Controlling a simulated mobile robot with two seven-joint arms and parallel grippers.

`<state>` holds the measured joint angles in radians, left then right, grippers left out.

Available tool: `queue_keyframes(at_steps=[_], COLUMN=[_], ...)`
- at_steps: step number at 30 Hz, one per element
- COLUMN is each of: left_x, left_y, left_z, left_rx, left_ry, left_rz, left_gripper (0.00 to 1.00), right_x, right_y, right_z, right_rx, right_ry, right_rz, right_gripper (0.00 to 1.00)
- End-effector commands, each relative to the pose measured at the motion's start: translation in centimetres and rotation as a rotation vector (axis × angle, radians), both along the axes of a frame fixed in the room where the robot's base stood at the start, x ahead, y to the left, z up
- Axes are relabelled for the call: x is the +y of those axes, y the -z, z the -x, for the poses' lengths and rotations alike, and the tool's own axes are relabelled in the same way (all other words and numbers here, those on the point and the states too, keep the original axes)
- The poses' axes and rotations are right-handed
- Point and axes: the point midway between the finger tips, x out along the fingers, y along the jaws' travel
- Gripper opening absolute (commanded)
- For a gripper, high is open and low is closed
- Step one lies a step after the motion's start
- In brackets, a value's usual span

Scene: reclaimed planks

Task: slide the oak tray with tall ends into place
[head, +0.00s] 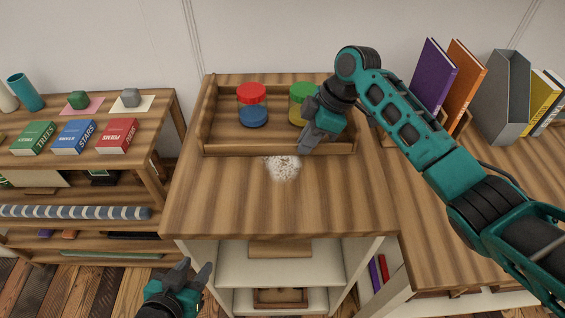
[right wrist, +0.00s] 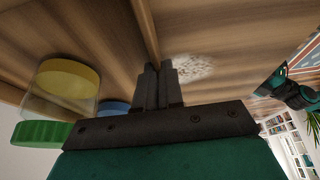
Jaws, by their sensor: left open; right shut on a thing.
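The oak tray (head: 230,150) sits on the wooden top at the back, its front wall toward me. Inside stand a red-lidded jar with blue contents (head: 252,105) and a green-lidded jar with yellow contents (head: 297,103), partly hidden by my arm. My right gripper (head: 308,143) is shut on the tray's front wall, right of its middle; in the right wrist view the fingers (right wrist: 158,75) straddle the wall's thin edge (right wrist: 147,30). My left gripper (head: 190,280) is open and empty, low in front of the cabinet, apart from the tray.
A white speckled patch (head: 283,168) lies on the wooden top (head: 225,205) just before the tray. The front of the top is otherwise clear. Books (head: 432,75) and a grey holder (head: 502,98) stand at right. A shelf with books (head: 75,137) stands at left.

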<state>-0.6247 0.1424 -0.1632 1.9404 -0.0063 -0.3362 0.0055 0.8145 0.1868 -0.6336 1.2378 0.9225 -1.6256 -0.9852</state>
Motion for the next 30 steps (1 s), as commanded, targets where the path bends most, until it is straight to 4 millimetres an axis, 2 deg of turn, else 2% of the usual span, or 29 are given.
queue_keyframes(at_steps=[18, 30], left_x=[-0.1, -0.4], left_y=[3.0, 3.0], left_z=[0.0, 0.0], left_rx=[0.008, 0.004], left_ry=[0.001, 0.006], left_rz=[0.002, 0.007], left_gripper=[0.41, 0.41], right_x=[0.0, 0.0], right_y=[0.1, -0.1], right_z=[-4.0, -4.5], right_rx=[-0.003, -0.002], right_ry=[0.002, 0.001], right_rz=[0.0, 0.0], right_gripper=[0.0, 0.0])
